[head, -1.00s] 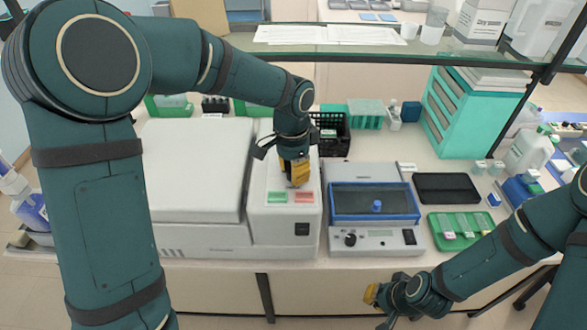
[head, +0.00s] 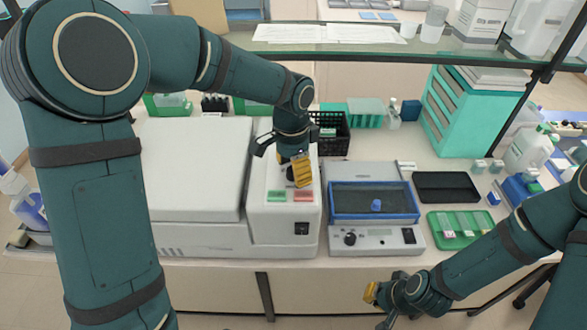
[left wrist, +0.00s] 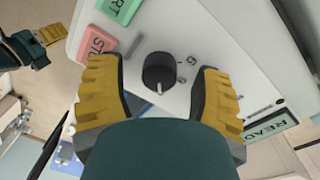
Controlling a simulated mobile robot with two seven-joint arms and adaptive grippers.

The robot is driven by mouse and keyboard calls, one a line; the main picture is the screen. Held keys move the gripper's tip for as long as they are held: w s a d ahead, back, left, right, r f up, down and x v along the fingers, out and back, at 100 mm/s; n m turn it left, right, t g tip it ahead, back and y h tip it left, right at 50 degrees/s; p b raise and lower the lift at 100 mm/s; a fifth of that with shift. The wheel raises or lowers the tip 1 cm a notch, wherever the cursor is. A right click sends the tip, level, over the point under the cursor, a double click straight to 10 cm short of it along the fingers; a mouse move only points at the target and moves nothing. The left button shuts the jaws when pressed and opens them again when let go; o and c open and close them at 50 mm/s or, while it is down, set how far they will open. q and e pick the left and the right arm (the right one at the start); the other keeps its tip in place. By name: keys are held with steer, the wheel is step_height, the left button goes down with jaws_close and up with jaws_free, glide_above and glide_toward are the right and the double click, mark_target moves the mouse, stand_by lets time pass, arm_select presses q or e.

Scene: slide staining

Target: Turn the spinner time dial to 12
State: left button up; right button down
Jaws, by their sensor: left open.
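The spinner (head: 285,240) is the white machine at left centre, with a green START button (head: 277,196) and a red STOP button (head: 303,197) on top. Its dark time dial (left wrist: 160,72) shows in the left wrist view between the two fingers. The dial's white pointer mark faces down in that picture, and a 6 and what looks like a 9 are printed to its right. Other numbers are hidden. My left gripper (left wrist: 160,95) is open, with yellow fingers apart on either side of the dial. My right gripper (head: 371,294) hangs in front of the bench.
A closed white lid (head: 190,165) lies left of the dial panel. A blue-framed device (head: 374,238) stands to the right, with a black tray (head: 446,187) and a green slide tray (head: 462,228) beyond it. A black basket (head: 334,143) is behind. A glass shelf (head: 390,50) crosses above.

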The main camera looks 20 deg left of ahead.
arm_select(q)
step_height(320, 180, up, 12)
steer(key=shift+w+a+f, duration=0.2)
steer(key=shift+w, duration=0.05)
stand_by(0.6)
